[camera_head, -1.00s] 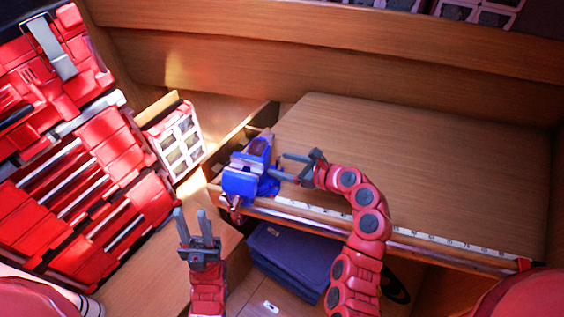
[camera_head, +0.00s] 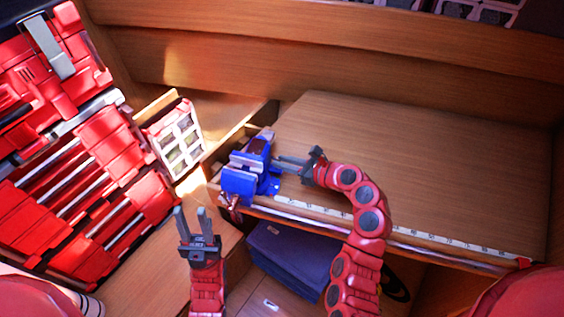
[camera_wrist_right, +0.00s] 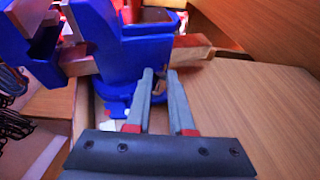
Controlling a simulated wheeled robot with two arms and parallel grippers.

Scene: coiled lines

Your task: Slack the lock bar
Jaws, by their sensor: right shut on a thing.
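A blue bench vise (camera_head: 240,184) is mounted at the left front corner of the wooden bench. It also shows large in the right wrist view (camera_wrist_right: 146,62). My right gripper (camera_head: 279,164) reaches the vise's right side from the right. Its fingers (camera_wrist_right: 161,74) are nearly together, low beside the vise body and just above its round base. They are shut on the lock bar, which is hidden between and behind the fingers. My left gripper (camera_head: 190,211) is open and empty, its fingers pointing up, in front and left of the bench.
A measuring strip (camera_head: 440,240) runs along the bench's front edge. The bench top (camera_head: 430,165) is clear. Red tool cases (camera_head: 85,175) stand at the left, with a small organizer (camera_head: 178,143) near the vise. A blue case (camera_head: 295,255) lies below the bench.

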